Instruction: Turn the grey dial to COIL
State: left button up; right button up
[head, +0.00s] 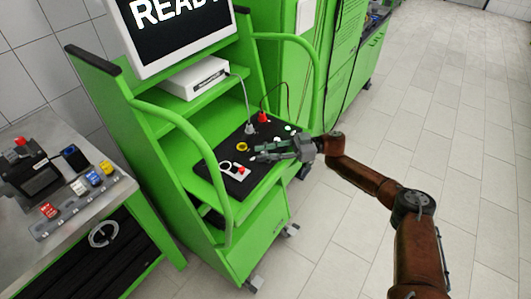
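The black control panel (213,163) lies on the shelf of the green cart. My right gripper (256,152) is over the panel's right part, its fingers pointing left. Its two fingers show apart, with nothing visible between them. I cannot make out the grey dial for certain; the gripper may cover it. No COIL label is readable at this size. My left gripper is not in view.
A yellow ring (242,147), a grey plug (249,128), a red plug (263,117) and a white plate (228,167) are on the panel. Green cart rails (196,143) flank the shelf. A monitor (170,30) reads READY. A grey bench (95,208) stands left; floor is clear right.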

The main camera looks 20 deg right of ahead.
jog(key=shift+o, duration=1.1)
jog(key=s+d, duration=0.1)
jog(key=d, duration=1.1)
jog(key=shift+s, duration=0.2)
jog(key=shift+f, duration=0.1)
